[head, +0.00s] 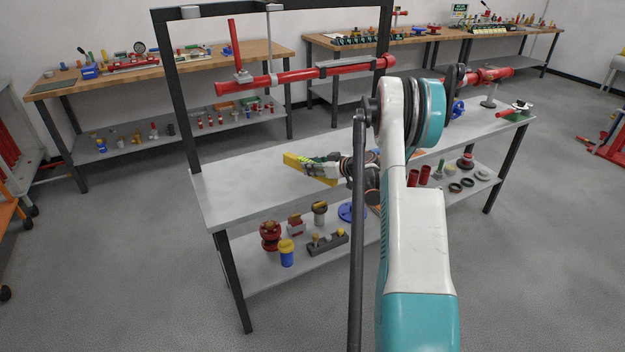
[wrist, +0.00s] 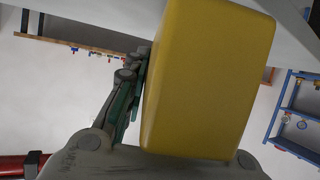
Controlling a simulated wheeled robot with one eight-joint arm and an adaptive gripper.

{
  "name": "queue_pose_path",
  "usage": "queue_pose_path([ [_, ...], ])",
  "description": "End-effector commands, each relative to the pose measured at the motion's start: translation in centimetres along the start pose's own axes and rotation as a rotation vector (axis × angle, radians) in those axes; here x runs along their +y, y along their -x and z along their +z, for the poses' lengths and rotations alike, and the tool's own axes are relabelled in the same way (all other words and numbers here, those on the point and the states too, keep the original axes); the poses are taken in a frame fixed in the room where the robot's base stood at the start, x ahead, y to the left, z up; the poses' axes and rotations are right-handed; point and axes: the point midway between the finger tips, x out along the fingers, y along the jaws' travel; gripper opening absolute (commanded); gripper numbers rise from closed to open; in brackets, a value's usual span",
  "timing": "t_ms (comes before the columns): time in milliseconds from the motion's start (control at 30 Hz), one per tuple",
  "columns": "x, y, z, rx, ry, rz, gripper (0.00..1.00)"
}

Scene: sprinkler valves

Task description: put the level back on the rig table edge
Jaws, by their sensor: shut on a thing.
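The yellow level (head: 293,160) is held in my gripper (head: 324,163) over the left half of the grey rig table top (head: 235,192), tilted in the head view. In the wrist view the level (wrist: 208,82) is a large yellow block close to the camera. One finger (wrist: 128,85) lies along its left side; the other finger is hidden behind the level. My gripper is shut on the level. I cannot tell whether the level touches the table top.
The dark rig frame (head: 180,90) rises at the table's left, carrying a red pipe (head: 300,76). The lower shelf holds a red valve (head: 270,236), a blue-and-yellow part (head: 286,253) and others. The left table top is clear. Wooden benches (head: 175,70) stand behind.

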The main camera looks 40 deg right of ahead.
Motion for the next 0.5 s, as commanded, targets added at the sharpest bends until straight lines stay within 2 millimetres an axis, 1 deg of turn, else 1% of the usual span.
queue_pose_path([
  [67,0.0,-0.2,0.5,0.001,0.000,0.000,0.00],
  [300,0.0,-1.5,3.7,0.001,0.000,0.000,0.00],
  [367,0.0,-1.6,4.0,0.001,0.000,0.000,0.00],
  [500,0.0,-1.6,3.8,0.001,0.000,0.000,0.00],
])
